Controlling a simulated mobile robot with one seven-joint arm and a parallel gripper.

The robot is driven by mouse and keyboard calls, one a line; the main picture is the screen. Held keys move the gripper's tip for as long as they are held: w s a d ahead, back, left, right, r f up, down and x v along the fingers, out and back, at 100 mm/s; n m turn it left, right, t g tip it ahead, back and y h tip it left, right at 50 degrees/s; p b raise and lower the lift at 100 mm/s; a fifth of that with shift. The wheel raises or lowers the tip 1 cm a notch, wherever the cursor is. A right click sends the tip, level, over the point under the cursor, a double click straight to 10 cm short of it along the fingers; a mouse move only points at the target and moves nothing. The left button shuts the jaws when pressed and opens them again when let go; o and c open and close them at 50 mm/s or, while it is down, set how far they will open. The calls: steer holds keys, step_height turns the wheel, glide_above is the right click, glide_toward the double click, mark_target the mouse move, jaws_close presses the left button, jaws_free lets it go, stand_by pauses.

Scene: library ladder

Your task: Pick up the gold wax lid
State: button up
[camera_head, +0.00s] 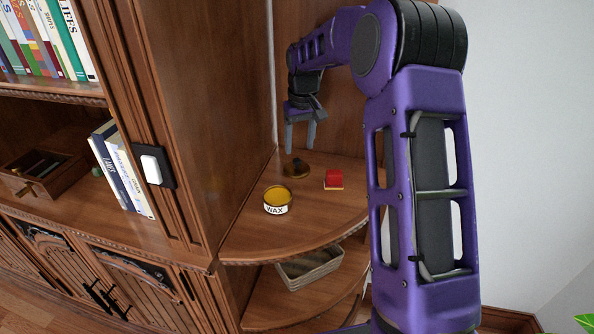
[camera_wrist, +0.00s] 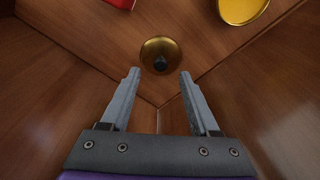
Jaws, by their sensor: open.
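The gold wax lid (camera_head: 296,170) is a small round disc with a dark knob on top. It lies on the wooden corner shelf near the back corner. In the wrist view the lid (camera_wrist: 161,54) lies just beyond the fingertips, centred between them in the picture. My gripper (camera_head: 300,150) points down above the lid and is open and empty; its two grey fingers also show in the wrist view (camera_wrist: 158,72). The open wax tin (camera_head: 277,200), with yellow wax inside and a white "WAX" label, stands in front of the lid, and shows in the wrist view (camera_wrist: 241,10).
A red block-like object (camera_head: 334,179) with a pale base sits right of the lid. Wooden panels rise behind and left of the shelf (camera_head: 238,240). A woven basket (camera_head: 310,266) is on the shelf below. Books (camera_head: 122,172) stand in the bookcase at left.

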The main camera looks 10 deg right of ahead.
mark_target(297, 160)
steer(key=f, duration=0.2)
steer(key=w+f, duration=0.1)
steer(key=f, duration=0.2)
steer(key=shift+w+a+f+b, duration=0.1)
steer(key=shift+a+f+b, duration=0.1)
steer(key=shift+f+b, duration=0.15)
steer(key=shift+r, duration=0.1)
jaws_close()
